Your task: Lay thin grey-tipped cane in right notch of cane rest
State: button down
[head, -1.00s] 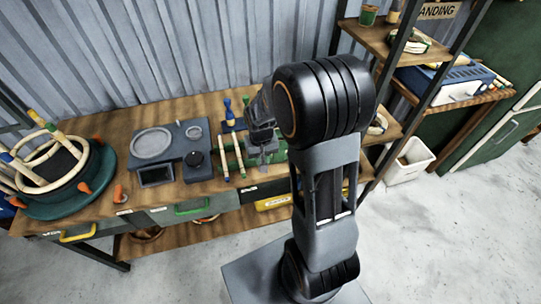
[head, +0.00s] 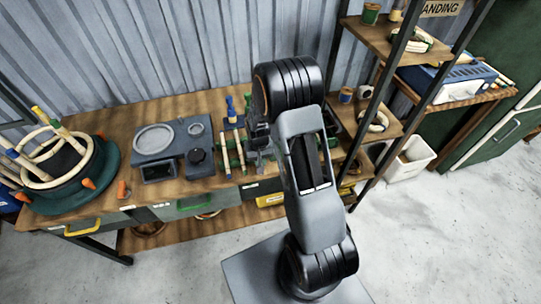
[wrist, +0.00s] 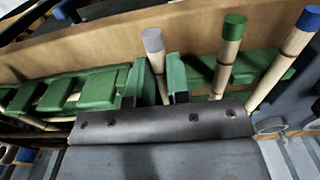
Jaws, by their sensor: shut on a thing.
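The grey-tipped cane (wrist: 153,42) shows in the wrist view, its pale shaft running down between my fingers. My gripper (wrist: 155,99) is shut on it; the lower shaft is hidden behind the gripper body. The green cane rest (wrist: 97,90) lies across the wrist view behind and beside the fingers, with gaps between its blocks. I cannot tell whether the cane touches the rest. A green-tipped cane (wrist: 231,40) and a blue-tipped cane (wrist: 302,38) cross the rest to the right. In the head view my gripper (head: 258,158) is low over the bench, partly hidden by my arm.
On the wooden bench (head: 110,115), a grey device with a round plate (head: 154,139) stands left of my gripper. A dark green round form with cane rings (head: 95,175) is at far left. Shelving (head: 385,85) rises close on the right.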

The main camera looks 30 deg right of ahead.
jog(key=shift+a, duration=0.1)
jog(key=shift+f, duration=0.15)
jog(key=c, duration=1.1)
grip_release()
